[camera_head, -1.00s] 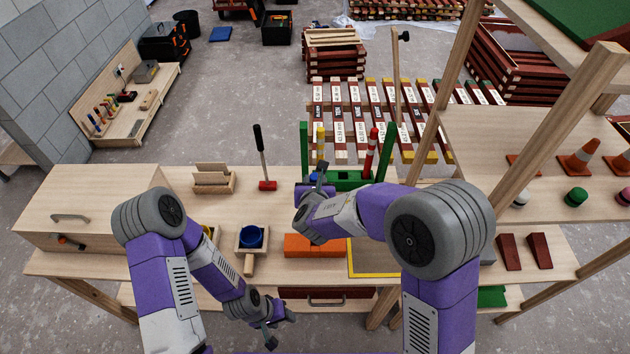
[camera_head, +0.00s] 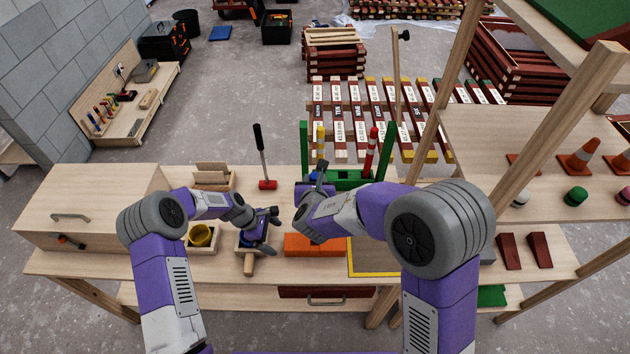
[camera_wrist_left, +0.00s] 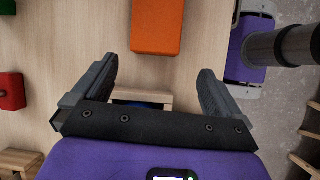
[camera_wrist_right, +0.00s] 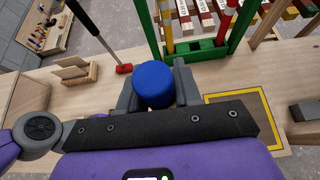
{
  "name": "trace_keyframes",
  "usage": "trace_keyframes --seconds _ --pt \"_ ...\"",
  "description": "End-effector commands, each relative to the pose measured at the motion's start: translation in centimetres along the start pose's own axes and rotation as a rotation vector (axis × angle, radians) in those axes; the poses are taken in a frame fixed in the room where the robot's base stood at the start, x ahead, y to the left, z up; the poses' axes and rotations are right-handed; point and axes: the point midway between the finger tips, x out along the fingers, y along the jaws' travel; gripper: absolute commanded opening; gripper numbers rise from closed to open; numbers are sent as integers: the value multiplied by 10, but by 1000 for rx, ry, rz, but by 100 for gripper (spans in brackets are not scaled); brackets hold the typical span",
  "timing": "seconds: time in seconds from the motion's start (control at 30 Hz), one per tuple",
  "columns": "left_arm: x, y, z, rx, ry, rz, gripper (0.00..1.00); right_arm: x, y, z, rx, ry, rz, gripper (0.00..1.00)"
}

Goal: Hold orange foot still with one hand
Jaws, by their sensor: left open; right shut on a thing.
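The orange foot (camera_head: 314,245) is an orange block lying on the workbench, and its end shows in the left wrist view (camera_wrist_left: 157,25). My left gripper (camera_head: 273,230) is open and empty, just left of the orange foot and apart from it. It is over the small wooden holder (camera_head: 247,264). My right gripper (camera_wrist_right: 155,72) is shut on a blue cylinder (camera_wrist_right: 153,85), behind the orange foot and near the green rack.
The green rack (camera_head: 350,180) with upright posts stands behind my right gripper. A yellow-edged mat (camera_head: 370,262) lies right of the orange foot. A red-headed hammer (camera_head: 267,184) stands at the back. A yellow cup (camera_head: 200,235) sits left of my left gripper.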

Motion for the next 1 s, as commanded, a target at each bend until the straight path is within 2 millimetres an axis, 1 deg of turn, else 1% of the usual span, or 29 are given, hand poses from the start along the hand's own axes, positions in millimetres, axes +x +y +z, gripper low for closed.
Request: trace_keyframes --seconds 0.03,0.13,0.27,0.37,0.7,0.8,1.0 --pt "-3 4 0 -31 -3 -8 100 0 0 0 0 -1 0 0" --pt "-7 9 0 -79 -5 -23 100 0 0 0 0 -1 0 0" --pt "-5 10 0 -103 -6 -32 100 0 0 0 0 -1 0 0" --pt "3 10 0 -105 -7 -33 100 0 0 0 0 -1 0 0" --pt "51 8 1 -103 -7 -33 100 0 0 0 0 -1 0 0" --pt "63 8 1 -103 -6 -32 100 0 0 0 0 -1 0 0" --pt "78 8 1 -102 -5 -30 100 0 0 0 0 -1 0 0"
